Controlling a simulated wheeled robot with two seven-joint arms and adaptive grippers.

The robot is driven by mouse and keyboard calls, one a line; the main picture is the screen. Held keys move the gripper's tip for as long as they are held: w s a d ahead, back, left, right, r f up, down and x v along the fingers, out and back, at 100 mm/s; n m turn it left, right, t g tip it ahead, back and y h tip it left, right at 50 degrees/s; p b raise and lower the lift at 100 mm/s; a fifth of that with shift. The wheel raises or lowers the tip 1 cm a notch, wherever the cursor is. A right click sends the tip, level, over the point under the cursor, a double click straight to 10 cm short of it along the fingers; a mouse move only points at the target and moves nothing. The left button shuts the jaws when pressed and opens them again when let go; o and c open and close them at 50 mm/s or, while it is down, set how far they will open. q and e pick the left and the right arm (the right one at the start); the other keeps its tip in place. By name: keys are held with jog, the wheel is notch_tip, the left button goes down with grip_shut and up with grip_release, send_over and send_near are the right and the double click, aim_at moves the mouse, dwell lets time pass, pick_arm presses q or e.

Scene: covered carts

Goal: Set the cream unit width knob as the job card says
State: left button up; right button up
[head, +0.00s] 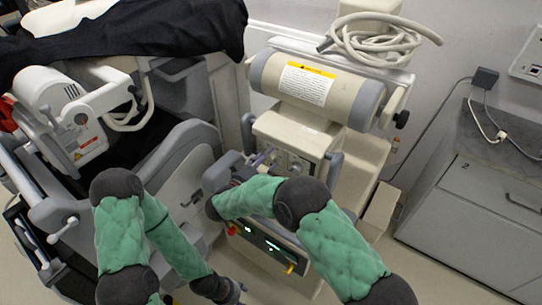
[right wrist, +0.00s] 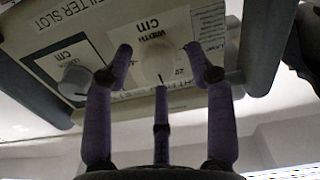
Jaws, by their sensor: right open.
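The cream unit (head: 300,128) stands in the middle of the head view, its knob panel partly hidden by my right arm. In the right wrist view, the width knob (right wrist: 158,64) is pale and round, under a "WIDTH cm" label. My right gripper (head: 262,160) is at the panel, and in the right wrist view its purple fingers (right wrist: 163,76) are spread open around the width knob. I cannot tell whether they touch it. My left gripper (head: 232,292) is low in the head view, away from the knobs; its jaws are unclear. I cannot identify the job card.
A second knob (right wrist: 75,80) sits left of the width knob in the right wrist view. A cylinder with a yellow-topped notice (head: 305,84) lies above the panel; its text is unreadable. A grey cabinet (head: 480,215) stands right, and a white machine (head: 62,115) left.

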jog(key=shift+r, duration=0.1)
jog(key=c, duration=1.1)
